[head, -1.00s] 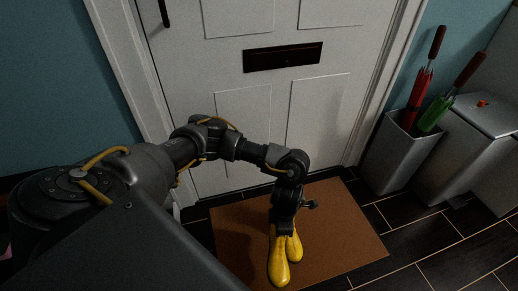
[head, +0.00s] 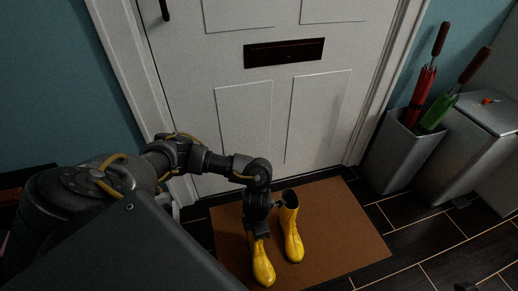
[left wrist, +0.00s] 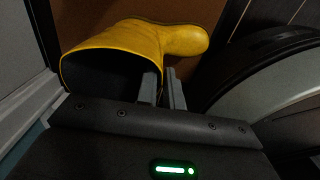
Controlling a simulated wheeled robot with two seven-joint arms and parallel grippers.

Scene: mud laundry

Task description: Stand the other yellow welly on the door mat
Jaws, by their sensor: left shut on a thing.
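One yellow welly (head: 292,230) stands upright on the brown door mat (head: 345,225), its dark opening facing up. My left gripper (head: 260,230) is just left of it, shut on the rim of the second yellow welly (head: 263,266). In the left wrist view the held welly (left wrist: 115,40) shows its dark opening, with the gripper fingers (left wrist: 163,88) at its rim. The held welly is upright over the mat, toe towards the front; I cannot tell whether its sole touches the mat. The gripper hides its upper part. My right gripper is not in view.
The white door (head: 250,110) with a letter slot rises behind the mat. A metal stand (head: 395,155) with a red and a green umbrella and a grey bin (head: 470,150) are at the right. The right part of the mat is clear.

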